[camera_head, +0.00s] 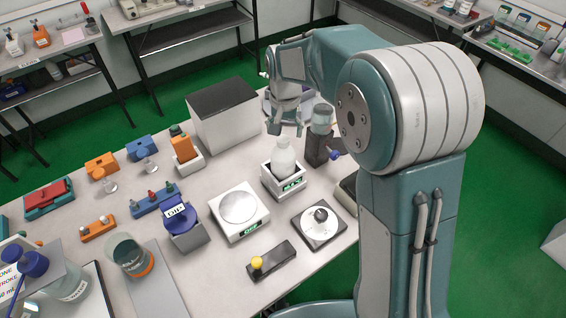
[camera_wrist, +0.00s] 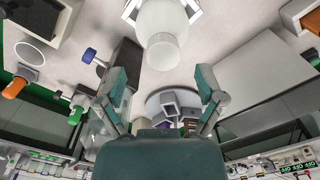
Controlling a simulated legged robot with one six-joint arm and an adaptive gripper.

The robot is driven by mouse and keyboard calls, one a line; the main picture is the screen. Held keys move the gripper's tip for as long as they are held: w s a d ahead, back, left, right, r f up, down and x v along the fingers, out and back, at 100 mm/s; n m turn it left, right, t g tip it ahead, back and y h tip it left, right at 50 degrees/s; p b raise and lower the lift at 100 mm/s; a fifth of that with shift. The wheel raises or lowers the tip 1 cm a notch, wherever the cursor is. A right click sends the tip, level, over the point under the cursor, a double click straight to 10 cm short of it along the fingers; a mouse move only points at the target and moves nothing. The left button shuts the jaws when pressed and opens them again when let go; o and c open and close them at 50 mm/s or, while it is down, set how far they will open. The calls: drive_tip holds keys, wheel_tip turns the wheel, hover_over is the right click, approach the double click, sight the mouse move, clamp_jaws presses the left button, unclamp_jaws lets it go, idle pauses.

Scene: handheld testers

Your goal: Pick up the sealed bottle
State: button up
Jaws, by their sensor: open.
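A white bottle with a closed white cap (camera_head: 284,156) stands upright on a small white device with a green display (camera_head: 272,183). It fits the sealed bottle of the task. In the wrist view the bottle (camera_wrist: 162,22) shows upside down at the top centre, its cap pointing toward my gripper. My gripper (camera_head: 287,128) is over the table's far side, behind the bottle in the head view. In the wrist view my gripper (camera_wrist: 163,82) has its two teal fingers spread wide, with nothing between them. The bottle is beyond the fingertips and apart from them.
A dark stand with a clear cylinder (camera_head: 320,135) is close right of the bottle. A white scale (camera_head: 222,222) and a round-dial device (camera_head: 319,226) stand in front. A large dark-topped box (camera_head: 222,98) is to the left. The table holds several other testers.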

sight(284, 139)
wheel_tip(284, 139, down, 4)
drive_tip(key=shift+r, duration=0.1)
drive_tip(key=shift+a+f, duration=0.2)
drive_tip(key=shift+a, duration=0.25)
drive_tip(key=shift+d, duration=0.3)
clamp_jaws()
drive_tip(key=shift+r, duration=0.1)
